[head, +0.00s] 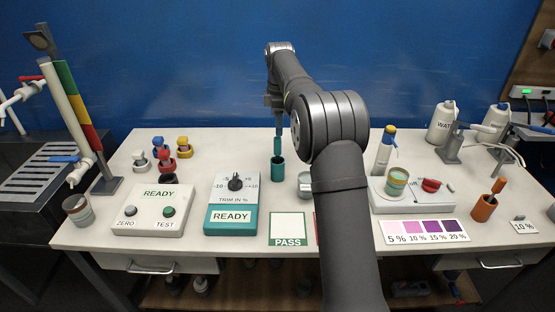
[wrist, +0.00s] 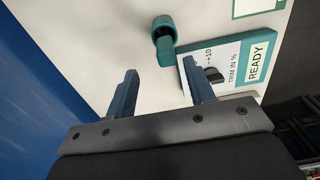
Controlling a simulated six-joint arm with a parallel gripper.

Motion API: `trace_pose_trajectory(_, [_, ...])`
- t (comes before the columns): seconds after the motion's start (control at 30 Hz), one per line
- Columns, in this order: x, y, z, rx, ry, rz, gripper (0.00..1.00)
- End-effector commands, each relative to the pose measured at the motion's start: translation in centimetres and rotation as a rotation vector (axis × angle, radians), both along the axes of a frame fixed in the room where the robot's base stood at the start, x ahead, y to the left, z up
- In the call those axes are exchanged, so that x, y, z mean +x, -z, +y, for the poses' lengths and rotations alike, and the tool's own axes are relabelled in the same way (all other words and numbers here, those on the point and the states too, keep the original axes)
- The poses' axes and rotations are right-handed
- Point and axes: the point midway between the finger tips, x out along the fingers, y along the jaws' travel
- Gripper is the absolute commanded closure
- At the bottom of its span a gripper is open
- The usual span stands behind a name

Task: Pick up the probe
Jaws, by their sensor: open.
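A teal probe (head: 277,146) stands upright in a teal holder (head: 278,171) near the middle of the white table. In the wrist view the probe (wrist: 166,49) and its holder (wrist: 162,24) lie just beyond the fingertips, roughly in line with the gap between them. My gripper (head: 278,131) points down above the probe. Its open fingers show in the wrist view (wrist: 159,72) with nothing between them. Whether the fingertips overlap the probe's top in height I cannot tell. The probe's lower end is hidden in the holder.
A teal trim box (head: 231,220) with a dial stands close left of the holder. A grey-white cup (head: 305,184) is close right, partly behind my arm. A PASS card (head: 289,228) lies in front. An orange holder (head: 484,208) with an orange-brown handle stands far right.

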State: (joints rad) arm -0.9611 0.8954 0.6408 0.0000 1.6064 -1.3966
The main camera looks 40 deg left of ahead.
Motion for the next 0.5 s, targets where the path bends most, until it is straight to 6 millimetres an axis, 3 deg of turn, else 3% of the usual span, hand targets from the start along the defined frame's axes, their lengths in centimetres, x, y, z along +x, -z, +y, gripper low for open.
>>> trace_pose_trajectory(0.2, [-0.1,4.2,-0.1,-0.001,0.001,0.001,0.51])
trace_pose_trajectory(0.5, [-0.4,6.7,-0.1,-0.001,0.001,0.001,0.51])
